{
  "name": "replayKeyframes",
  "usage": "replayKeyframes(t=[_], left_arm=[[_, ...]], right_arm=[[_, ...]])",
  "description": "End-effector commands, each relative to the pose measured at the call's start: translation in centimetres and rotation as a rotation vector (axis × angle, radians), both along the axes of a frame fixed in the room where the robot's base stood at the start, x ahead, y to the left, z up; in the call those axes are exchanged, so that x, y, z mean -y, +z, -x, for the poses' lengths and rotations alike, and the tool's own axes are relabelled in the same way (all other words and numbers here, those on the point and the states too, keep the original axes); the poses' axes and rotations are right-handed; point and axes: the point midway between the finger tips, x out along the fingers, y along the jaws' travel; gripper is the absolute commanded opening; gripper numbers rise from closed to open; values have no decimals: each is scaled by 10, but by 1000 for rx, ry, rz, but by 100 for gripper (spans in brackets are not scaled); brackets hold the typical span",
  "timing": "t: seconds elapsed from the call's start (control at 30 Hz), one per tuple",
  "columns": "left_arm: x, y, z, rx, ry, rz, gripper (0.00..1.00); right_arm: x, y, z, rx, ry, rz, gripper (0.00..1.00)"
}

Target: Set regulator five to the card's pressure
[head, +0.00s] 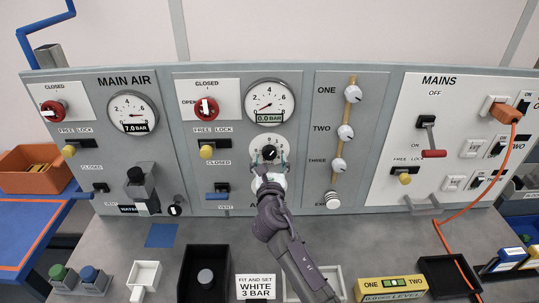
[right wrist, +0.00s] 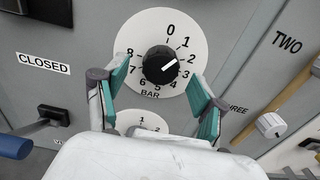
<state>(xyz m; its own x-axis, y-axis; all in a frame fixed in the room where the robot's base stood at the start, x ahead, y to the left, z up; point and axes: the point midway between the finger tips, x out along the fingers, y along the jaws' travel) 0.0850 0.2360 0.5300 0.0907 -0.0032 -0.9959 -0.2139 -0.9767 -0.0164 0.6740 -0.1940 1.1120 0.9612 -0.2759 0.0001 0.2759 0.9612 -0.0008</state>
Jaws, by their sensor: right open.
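A black regulator knob (right wrist: 158,65) sits on a round white BAR dial numbered 0 to 8. Its white pointer aims to the right and slightly up, near 2. The same dial (head: 269,151) shows in the head view below a gauge (head: 269,102) reading 0.0 BAR. My right gripper (head: 270,178) is open, with its fingers on either side of the knob in the wrist view; I cannot tell whether they touch it. A white card (head: 255,287) on the bench reads "FIT AND SET WHITE 3 BAR". No label "five" is legible. My left gripper is out of view.
A second white dial (right wrist: 143,122) lies just below, partly hidden by my gripper. To the left are a red valve (head: 206,108), a yellow knob (head: 206,152) and a blue lever (head: 217,195). White knobs (head: 345,132) line the pipe at right.

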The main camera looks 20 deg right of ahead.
Motion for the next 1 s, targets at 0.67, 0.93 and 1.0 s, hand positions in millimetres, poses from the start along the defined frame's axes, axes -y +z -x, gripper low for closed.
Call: replayKeyframes(t=[0.67,0.93,1.0], left_arm=[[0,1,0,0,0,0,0],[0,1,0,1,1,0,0],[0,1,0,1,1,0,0]], right_arm=[[6,-1,-20,-1,0,-1,45],[6,-1,-20,-1,0,-1,9],[6,-1,-20,0,0,-4,9]])
